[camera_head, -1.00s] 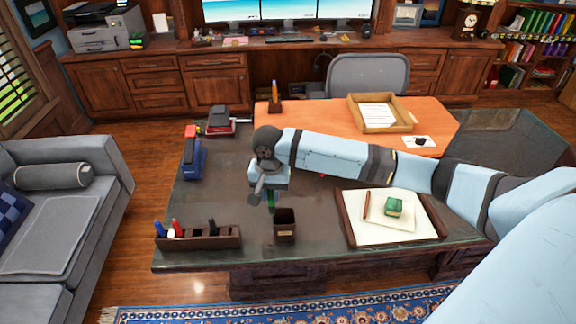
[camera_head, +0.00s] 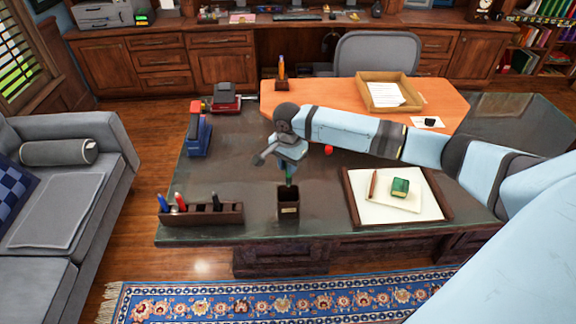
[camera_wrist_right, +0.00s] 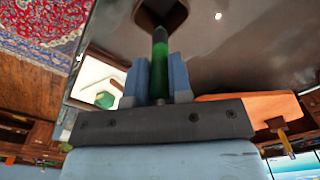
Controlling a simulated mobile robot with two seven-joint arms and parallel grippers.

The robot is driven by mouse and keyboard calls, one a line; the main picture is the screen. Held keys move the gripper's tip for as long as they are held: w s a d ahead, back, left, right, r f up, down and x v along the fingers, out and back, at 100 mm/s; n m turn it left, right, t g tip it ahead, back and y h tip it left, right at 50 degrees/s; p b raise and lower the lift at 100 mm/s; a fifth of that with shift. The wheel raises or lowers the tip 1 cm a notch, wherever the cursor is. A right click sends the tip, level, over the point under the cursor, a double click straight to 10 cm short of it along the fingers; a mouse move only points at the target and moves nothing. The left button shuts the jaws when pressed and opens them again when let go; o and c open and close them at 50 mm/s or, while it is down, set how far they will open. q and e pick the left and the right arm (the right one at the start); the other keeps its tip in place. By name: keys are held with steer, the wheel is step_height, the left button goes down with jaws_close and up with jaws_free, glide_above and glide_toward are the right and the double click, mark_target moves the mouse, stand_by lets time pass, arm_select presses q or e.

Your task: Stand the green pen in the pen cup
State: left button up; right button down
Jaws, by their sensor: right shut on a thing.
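The green pen (camera_head: 289,173) is upright in my right gripper (camera_head: 288,164), which is shut on it; the wrist view shows the pen (camera_wrist_right: 160,62) between the two blue-grey fingers. The pen cup (camera_head: 288,204) is a small dark square holder standing on the desk near its front edge. The pen's lower end is at the cup's mouth in the head view. In the wrist view the pen's end overlaps the dark cup opening (camera_wrist_right: 172,12); how far it is inside, I cannot tell. My left gripper is out of view.
A pen organizer (camera_head: 202,215) with several pens stands left of the cup. A tray with white paper (camera_head: 362,206), a brown pen and a green box (camera_head: 400,187) lies to the right. A blue stapler-like object (camera_head: 198,140) is at the back left.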

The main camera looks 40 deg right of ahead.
mark_target(288, 184)
steer(key=shift+f+b, duration=0.4)
steer(key=shift+f, duration=0.4)
steer(key=shift+f+p, duration=0.3)
steer(key=shift+f, duration=0.55)
step_height(288, 184, down, 2)
steer(key=shift+f, duration=0.1)
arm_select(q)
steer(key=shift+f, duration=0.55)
arm_select(e)
steer(key=shift+f, duration=0.2)
steer(key=c, duration=1)
jaws_free()
steer(key=shift+o, duration=0.2)
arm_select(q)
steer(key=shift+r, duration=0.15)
arm_select(e)
steer(key=shift+r, duration=0.15)
